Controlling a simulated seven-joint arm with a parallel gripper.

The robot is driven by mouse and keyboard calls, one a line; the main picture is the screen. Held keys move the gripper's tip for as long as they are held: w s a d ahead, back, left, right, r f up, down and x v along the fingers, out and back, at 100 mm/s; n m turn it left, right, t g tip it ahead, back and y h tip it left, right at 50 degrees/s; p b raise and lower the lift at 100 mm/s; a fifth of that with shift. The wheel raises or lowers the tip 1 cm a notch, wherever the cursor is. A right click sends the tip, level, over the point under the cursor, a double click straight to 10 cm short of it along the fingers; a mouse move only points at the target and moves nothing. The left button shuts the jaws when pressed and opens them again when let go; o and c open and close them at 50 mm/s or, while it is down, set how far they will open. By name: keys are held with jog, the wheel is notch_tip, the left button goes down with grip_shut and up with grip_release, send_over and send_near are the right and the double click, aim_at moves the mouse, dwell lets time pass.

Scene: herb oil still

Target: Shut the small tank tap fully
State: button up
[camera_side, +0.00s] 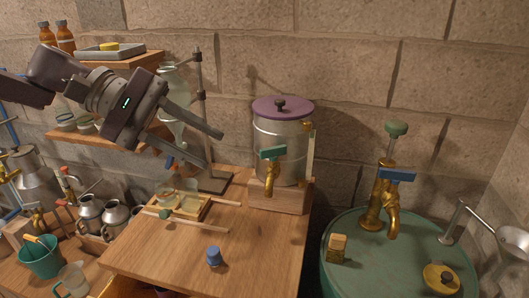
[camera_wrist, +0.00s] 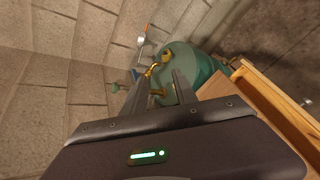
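The small tank (camera_side: 283,135) is a metal cylinder with a purple lid, standing on a wooden block (camera_side: 292,196). Its brass tap (camera_side: 268,172) sticks out at the front, spout down. The teal tap handle (camera_side: 270,153) lies about level across the top of the tap. I cannot tell from this how far the tap is open. My gripper (camera_side: 213,150) is open and empty, up and left of the tap and apart from it. In the wrist view my two fingers (camera_wrist: 158,88) are spread, with nothing between them; the small tank does not show clearly there.
A green drum (camera_side: 340,245) at the right bears a larger brass tap (camera_side: 392,215) with a blue handle (camera_side: 398,175). On the wooden table are a blue stopper (camera_side: 214,256), a tray (camera_side: 205,210) with glassware and thin rods. A metal stand (camera_side: 202,110) rises behind my gripper.

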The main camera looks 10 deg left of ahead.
jog(key=w+d+f+n+t+h, duration=0.1)
jog(key=w+f+n+t+h, duration=0.2)
jog(key=w, duration=0.4)
jog(key=w+d+f+n, duration=0.1)
jog(key=w+f+n, duration=0.3)
jog(key=w, duration=0.3)
jog(key=n+t, duration=0.5)
jog(key=n, duration=0.3)
send_near(268, 157)
jog(key=w+d, duration=0.1)
jog(key=d+r, duration=0.1)
jog(key=shift+w+d+r, duration=0.35)
jog(key=shift+w, duration=0.05)
jog(key=x, duration=0.6)
jog(key=shift+w+a+f, duration=0.15)
jog(key=shift+w+f, duration=0.15)
jog(key=shift+w+d, duration=0.25)
jog(key=shift+d, duration=0.1)
grip_shut()
